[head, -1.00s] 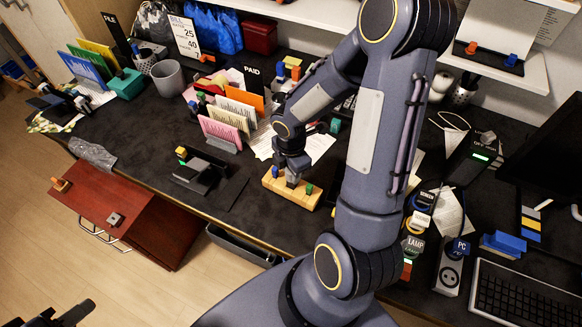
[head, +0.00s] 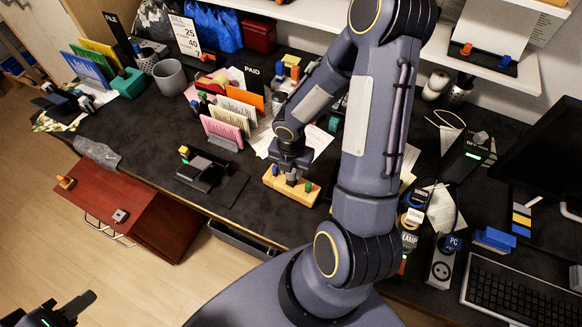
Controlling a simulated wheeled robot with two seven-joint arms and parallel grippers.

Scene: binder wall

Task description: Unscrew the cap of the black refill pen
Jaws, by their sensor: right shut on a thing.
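A light wooden block (head: 275,185) sits on the dark desk near its front edge. A blue-topped piece (head: 276,169) stands at its left end and a green-topped piece (head: 308,187) at its right. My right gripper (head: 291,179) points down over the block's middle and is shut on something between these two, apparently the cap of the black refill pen. The fingers hide most of it, so I cannot see its colour or whether the cap is loose. My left gripper (head: 75,304) is at the bottom left, far from the block; its jaw opening is unclear.
A black stand (head: 202,172) is left of the block, with upright coloured cards (head: 225,130) behind it. A red-brown cabinet (head: 130,205) stands before the desk. My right arm covers the desk right of the block. A power strip (head: 441,265) and keyboard (head: 520,295) lie farther right.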

